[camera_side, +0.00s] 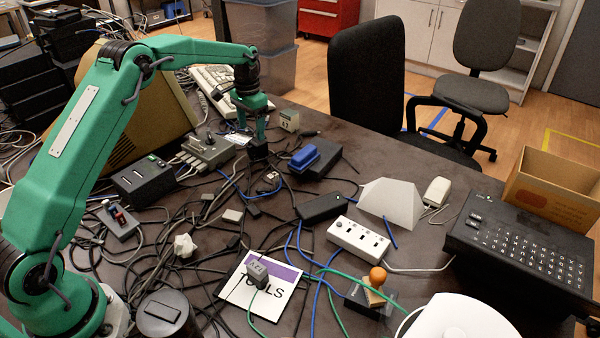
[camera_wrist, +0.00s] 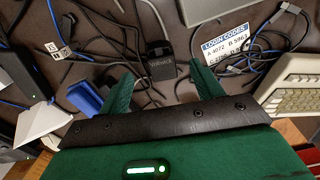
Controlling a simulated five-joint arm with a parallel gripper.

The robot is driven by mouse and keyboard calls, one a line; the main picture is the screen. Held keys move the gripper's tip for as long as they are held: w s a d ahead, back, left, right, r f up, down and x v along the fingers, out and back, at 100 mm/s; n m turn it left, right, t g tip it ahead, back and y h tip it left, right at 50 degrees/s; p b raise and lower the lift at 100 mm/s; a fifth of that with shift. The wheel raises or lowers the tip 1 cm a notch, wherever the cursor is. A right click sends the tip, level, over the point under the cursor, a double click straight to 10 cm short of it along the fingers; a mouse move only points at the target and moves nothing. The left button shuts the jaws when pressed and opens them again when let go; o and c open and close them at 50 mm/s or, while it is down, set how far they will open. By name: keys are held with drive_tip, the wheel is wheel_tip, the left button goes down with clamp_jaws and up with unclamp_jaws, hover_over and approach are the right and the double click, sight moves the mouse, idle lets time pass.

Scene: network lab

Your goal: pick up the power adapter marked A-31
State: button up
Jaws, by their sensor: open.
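My gripper (camera_side: 253,128) is open, pointing down over the cluttered table. A small black block-shaped adapter (camera_side: 258,151) sits just below its fingertips. In the wrist view, my gripper (camera_wrist: 163,82) has its two green fingers apart, with nothing held between them. The black adapter (camera_wrist: 160,62) shows ahead of the gap, with a cable running from its top. Pale lettering on it is too small to read surely, so I cannot tell whether it says A-31. Small white tags (camera_wrist: 60,50) on a cable lie to its left; their marks are unclear.
A login-code paper (camera_wrist: 235,45) and keyboard (camera_wrist: 296,88) lie right of the adapter in the wrist view. A blue block (camera_side: 305,158), grey switch box (camera_side: 208,150) and small beige box (camera_side: 289,120) stand nearby. Loose cables cover much of the table. A power strip (camera_side: 358,238) lies farther forward.

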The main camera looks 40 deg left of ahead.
sight(253, 143)
drive_tip(key=shift+f, duration=3.55)
drive_tip(key=c, duration=1.2)
drive_tip(key=shift+o, duration=0.2)
drive_tip(key=shift+r, duration=0.2)
drive_tip(key=shift+r, duration=0.6)
drive_tip(key=r, duration=0.3)
drive_tip(key=shift+s+d, duration=0.1)
drive_tip(key=shift+d, duration=0.1)
drive_tip(key=s+d+r, duration=0.3)
drive_tip(key=d+r, duration=0.3)
drive_tip(key=d, duration=0.4)
drive_tip(key=shift+s+d+r, duration=0.25)
drive_tip(key=shift+s, duration=0.15)
